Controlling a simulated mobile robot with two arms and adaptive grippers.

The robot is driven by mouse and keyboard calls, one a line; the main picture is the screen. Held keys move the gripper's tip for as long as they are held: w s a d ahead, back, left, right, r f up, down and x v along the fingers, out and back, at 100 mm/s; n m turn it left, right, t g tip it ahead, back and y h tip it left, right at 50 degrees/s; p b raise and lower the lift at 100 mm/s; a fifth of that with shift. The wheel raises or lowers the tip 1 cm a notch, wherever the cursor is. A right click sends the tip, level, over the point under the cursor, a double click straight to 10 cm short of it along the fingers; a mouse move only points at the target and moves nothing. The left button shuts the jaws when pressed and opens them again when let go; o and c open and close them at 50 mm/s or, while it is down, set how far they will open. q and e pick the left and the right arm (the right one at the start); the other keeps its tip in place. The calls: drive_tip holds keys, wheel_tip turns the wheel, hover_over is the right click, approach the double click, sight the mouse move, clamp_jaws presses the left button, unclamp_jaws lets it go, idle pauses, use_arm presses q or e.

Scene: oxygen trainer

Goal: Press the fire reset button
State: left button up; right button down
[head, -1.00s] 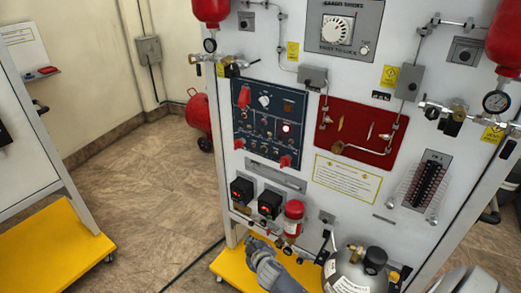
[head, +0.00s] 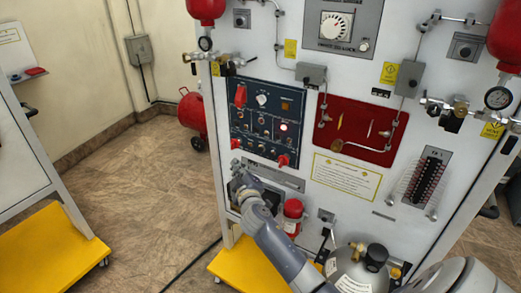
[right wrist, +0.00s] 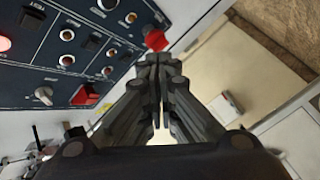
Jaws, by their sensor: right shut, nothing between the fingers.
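The labels are too small to read, so I cannot tell which control is the fire reset button. My right gripper (head: 237,170) is just below the panel's lower left corner, near a red switch cover (head: 236,144). In the right wrist view the right gripper (right wrist: 155,58) is shut and empty, its tips close to a red cover (right wrist: 155,40) at the panel's edge. The left gripper is out of view.
A red bottle (head: 292,215) and a grey cylinder (head: 358,268) stand low at the board, close to my right arm. A red plate with piping (head: 355,130) is right of the panel. The floor left of the board is open.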

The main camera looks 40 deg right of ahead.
sight(261, 149)
drive_tip(key=w+d, duration=0.3)
drive_tip(key=d, duration=0.5)
drive_tip(key=shift+w, duration=0.2)
drive_tip(key=shift+d+b, duration=0.15)
drive_tip(key=shift+b, duration=0.15)
idle(1.2)
drive_tip(key=shift+w+d, duration=0.15)
drive_tip(key=shift+d, duration=0.15)
drive_tip(key=shift+w+d, duration=0.15)
drive_tip(key=shift+d, duration=0.25)
idle(0.6)
drive_tip(key=shift+a, duration=0.1)
drive_tip(key=shift+s+a, duration=0.35)
drive_tip(key=shift+a, duration=0.3)
drive_tip(key=shift+f, duration=0.1)
